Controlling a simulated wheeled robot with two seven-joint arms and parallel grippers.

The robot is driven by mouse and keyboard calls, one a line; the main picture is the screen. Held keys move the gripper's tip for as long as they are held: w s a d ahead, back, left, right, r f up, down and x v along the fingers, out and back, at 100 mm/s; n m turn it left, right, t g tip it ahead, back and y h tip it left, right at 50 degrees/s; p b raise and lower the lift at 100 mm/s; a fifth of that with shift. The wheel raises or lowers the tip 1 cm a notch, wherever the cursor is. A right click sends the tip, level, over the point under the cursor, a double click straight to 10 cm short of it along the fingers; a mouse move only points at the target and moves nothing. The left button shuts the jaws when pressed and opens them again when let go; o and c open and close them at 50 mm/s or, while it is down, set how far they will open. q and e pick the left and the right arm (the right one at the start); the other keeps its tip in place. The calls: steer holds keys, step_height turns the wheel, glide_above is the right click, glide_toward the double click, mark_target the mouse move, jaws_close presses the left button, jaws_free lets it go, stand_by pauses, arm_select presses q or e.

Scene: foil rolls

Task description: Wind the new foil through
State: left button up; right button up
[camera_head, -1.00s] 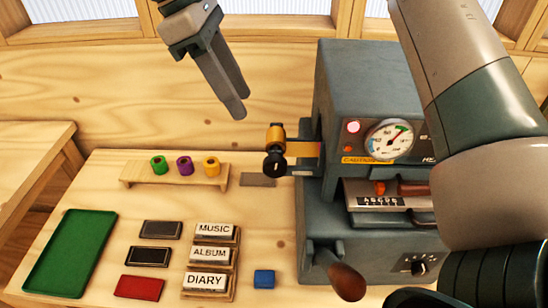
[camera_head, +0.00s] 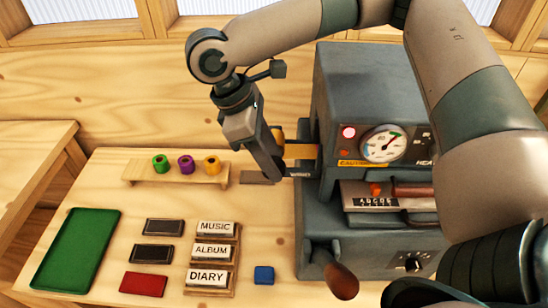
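The grey hot-foil machine (camera_head: 365,85) stands at the right of the bench. An orange foil strip (camera_head: 301,151) runs into its left side from a roll on a spindle there. My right gripper (camera_head: 272,176) points down in front of that roll and its black knob, hiding most of them. I cannot tell whether its fingers are open or shut, or touch the knob. Green (camera_head: 160,161), purple (camera_head: 186,164) and gold (camera_head: 212,165) rolls stand on a small wooden rack (camera_head: 150,175) to the left. My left gripper is not in view.
A green tray (camera_head: 75,250) lies front left. Two dark pieces (camera_head: 164,226), a red block (camera_head: 144,284), a blue block (camera_head: 264,275) and labelled plates (camera_head: 212,251) lie in front. A crank handle (camera_head: 341,280) sticks out from the machine. My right arm crosses above the machine.

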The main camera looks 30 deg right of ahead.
steer(key=shift+s+d+f, duration=0.15)
steer(key=shift+d+f, duration=0.05)
steer(key=shift+f, duration=0.35)
steer(key=shift+c, duration=0.7)
jaws_close()
steer(key=shift+s+d+r+t+y+p, duration=0.15)
steer(key=shift+t+y+p, duration=0.35)
steer(key=shift+y+p, duration=0.5)
steer(key=shift+s+d+f+t+y+p, duration=0.1)
steer(key=shift+d+f+t+y+p, duration=0.1)
steer(key=shift+t+y+p, duration=0.6)
steer(key=shift+y+p, duration=0.35)
steer(key=shift+y, duration=0.25)
steer(key=shift+o, duration=0.7)
jaws_free()
